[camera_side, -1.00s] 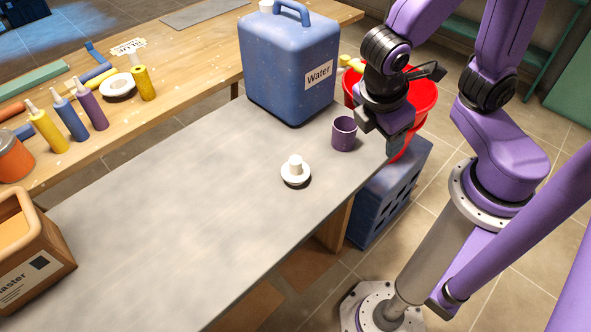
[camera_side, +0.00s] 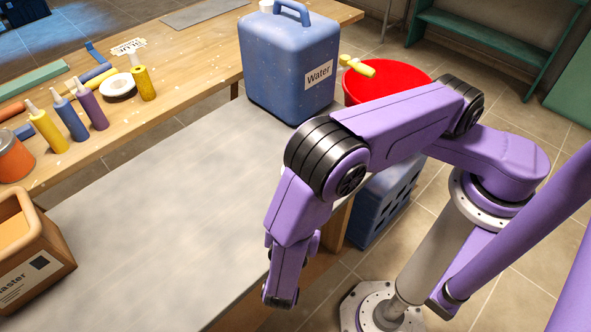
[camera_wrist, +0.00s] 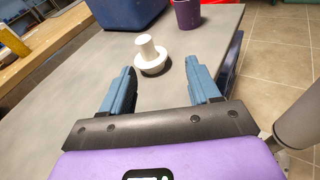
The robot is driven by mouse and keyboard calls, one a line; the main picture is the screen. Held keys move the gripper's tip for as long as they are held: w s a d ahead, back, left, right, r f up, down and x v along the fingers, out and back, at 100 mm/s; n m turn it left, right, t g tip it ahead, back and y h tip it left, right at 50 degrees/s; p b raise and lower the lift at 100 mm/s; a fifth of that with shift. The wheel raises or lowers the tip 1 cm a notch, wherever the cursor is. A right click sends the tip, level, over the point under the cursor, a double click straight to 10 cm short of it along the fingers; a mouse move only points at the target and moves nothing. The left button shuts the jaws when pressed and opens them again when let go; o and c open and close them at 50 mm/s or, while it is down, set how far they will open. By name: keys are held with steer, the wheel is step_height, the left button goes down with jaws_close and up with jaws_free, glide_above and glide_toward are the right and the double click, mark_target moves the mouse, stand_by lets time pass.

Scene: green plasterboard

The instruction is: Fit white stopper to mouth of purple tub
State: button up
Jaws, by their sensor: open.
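In the side view my arm hides the stopper, the tub and the gripper's fingers.
The blue water container (camera_side: 288,68) stands at the back of the grey table (camera_side: 150,225). A red bucket (camera_side: 386,80) is behind my arm. A box of plaster (camera_side: 38,245) is at the left. The middle of the table is clear.

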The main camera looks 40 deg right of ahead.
steer(key=f+n+t, duration=0.1)
steer(key=a+f+n+t, duration=0.1)
steer(key=f, duration=0.1)
steer(key=f+n+t, duration=0.1)
steer(key=shift+s+a+f+t, duration=0.2)
steer(key=shift+a+t, duration=0.15)
steer(key=shift+t, duration=0.05)
steer(key=x, duration=1.2)
steer(key=shift+x, duration=2.65)
steer(key=shift+s+r, duration=0.1)
steer(key=shift+r, duration=0.05)
steer(key=c, duration=1)
